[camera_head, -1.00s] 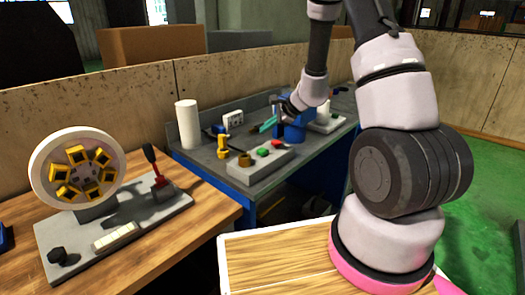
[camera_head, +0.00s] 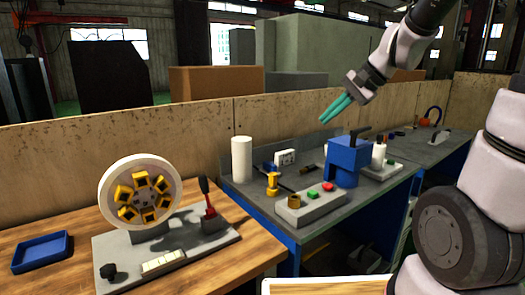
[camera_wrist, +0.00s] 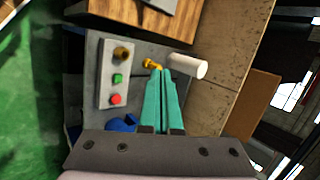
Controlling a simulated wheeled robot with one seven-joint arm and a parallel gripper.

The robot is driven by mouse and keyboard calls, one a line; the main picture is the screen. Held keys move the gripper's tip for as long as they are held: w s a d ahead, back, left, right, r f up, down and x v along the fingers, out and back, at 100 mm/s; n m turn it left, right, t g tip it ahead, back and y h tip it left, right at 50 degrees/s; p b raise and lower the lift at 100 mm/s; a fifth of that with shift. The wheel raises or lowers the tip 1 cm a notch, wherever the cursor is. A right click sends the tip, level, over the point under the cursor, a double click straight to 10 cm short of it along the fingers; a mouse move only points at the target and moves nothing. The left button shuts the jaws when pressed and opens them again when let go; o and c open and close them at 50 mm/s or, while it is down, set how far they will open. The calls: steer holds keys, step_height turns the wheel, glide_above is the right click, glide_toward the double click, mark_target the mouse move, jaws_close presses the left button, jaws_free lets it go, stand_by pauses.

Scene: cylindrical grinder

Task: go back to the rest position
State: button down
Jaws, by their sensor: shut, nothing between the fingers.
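My gripper (camera_head: 337,108) has teal fingers and is raised in the air above the grey bench, well clear of the things on it. Its fingers are together and empty. In the wrist view the shut gripper (camera_wrist: 160,75) points over the grey bench, with nothing held at the tips. Below and beside it in the head view is a blue machine block (camera_head: 347,160) with a dark handle on top.
A control box (camera_head: 310,207) with green and red buttons, a yellow part (camera_head: 272,184) and a white cylinder (camera_head: 241,159) stand on the grey bench. A wheel fixture (camera_head: 141,199) and a blue tray (camera_head: 40,252) are on the wooden table. A low wooden wall (camera_head: 80,152) runs behind.

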steer(key=s+d+r+n+t+h, duration=0.1)
steer(key=s+d+r+n+h, duration=0.1)
steer(key=s, duration=0.4)
steer(key=s+d+r+n+t+h, duration=0.1)
steer(key=s+d+r+n+h, duration=0.1)
steer(key=s, duration=0.5)
steer(key=d+r+h, duration=0.1)
steer(key=d+r, duration=0.1)
steer(key=d, duration=0.1)
steer(key=shift+s+r+t, duration=0.25)
steer(key=shift+r+t, duration=0.05)
steer(key=shift+r, duration=0.1)
steer(key=c, duration=1.5)
jaws_free()
steer(key=shift+d, duration=0.1)
steer(key=shift+c, duration=0.2)
